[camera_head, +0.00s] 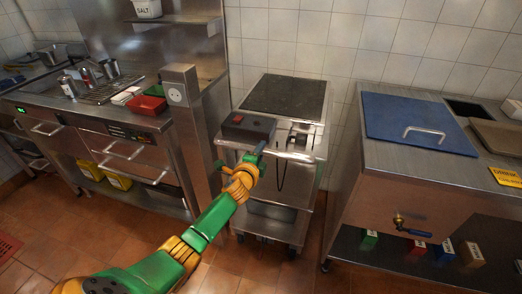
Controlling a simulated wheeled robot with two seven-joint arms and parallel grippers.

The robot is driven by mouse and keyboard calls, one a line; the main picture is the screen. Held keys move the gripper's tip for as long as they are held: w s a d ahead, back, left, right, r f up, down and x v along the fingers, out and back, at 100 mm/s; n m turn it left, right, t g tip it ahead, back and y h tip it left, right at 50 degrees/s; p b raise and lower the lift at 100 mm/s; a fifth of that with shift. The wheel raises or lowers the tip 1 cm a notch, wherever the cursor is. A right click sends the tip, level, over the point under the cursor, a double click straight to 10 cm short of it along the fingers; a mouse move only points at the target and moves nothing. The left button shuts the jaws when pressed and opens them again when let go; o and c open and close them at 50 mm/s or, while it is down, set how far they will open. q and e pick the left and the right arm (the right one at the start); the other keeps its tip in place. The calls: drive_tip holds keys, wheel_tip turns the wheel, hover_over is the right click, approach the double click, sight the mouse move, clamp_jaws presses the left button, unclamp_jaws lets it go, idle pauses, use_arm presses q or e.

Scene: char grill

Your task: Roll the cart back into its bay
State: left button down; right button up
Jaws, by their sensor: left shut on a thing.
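The steel cart (291,172) stands upright in the gap between the left cooking counter and the right counter. It has a dark flat top plate (286,96), knobs on its front part, an open lower shelf and small wheels. My left arm reaches up from the lower left. My left gripper (260,152) is at the cart's front top edge and is shut, seemingly on the cart's front handle; the arm hides much of the grip. My right gripper is out of view.
A dark box with a red button (248,127) sits at the cart's front left corner. The left counter (150,122) has a red tray (148,105) and a socket post (180,88). The right counter (400,180) has a blue lid (418,123) and a front tap. The tiled floor before the cart is open.

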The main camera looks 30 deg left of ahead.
use_arm(q)
drive_tip(key=shift+r, duration=0.15)
drive_tip(key=c, duration=1)
unclamp_jaws()
drive_tip(key=o, duration=0.3)
drive_tip(key=shift+w, duration=0.1)
drive_tip(key=shift+o, duration=0.2)
drive_tip(key=shift+w, duration=0.1)
drive_tip(key=p+v, duration=0.1)
drive_tip(key=v, duration=0.6)
drive_tip(key=shift+p, duration=0.4)
